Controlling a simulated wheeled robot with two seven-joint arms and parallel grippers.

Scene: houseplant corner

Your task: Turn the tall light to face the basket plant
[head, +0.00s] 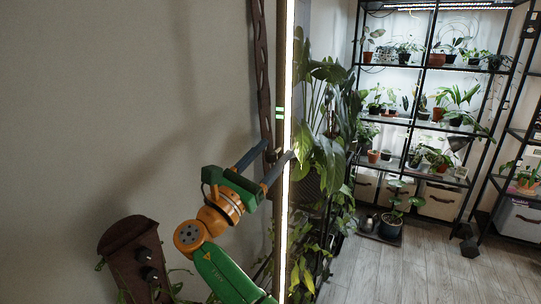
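The tall light (289,80) is a thin upright pole, brown on its left side, with a bright white strip down its right side and a small green mark at mid-height. The basket plant (322,150) has large split leaves and stands just right of the light, its dark woven basket (308,190) partly hidden by leaves and the pole. My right gripper (279,149), orange and green, reaches up from below. Its two blue-grey fingers are apart. One tip ends left of the pole and the other crosses it; I cannot tell whether they touch it. My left gripper is out of view.
A brown twisted post (263,70) stands just left of the light. A dark brown wooden piece with black knobs (130,250) is at lower left. A black plant shelf (437,60) stands at the back right. The grey wood floor (420,275) is open at lower right.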

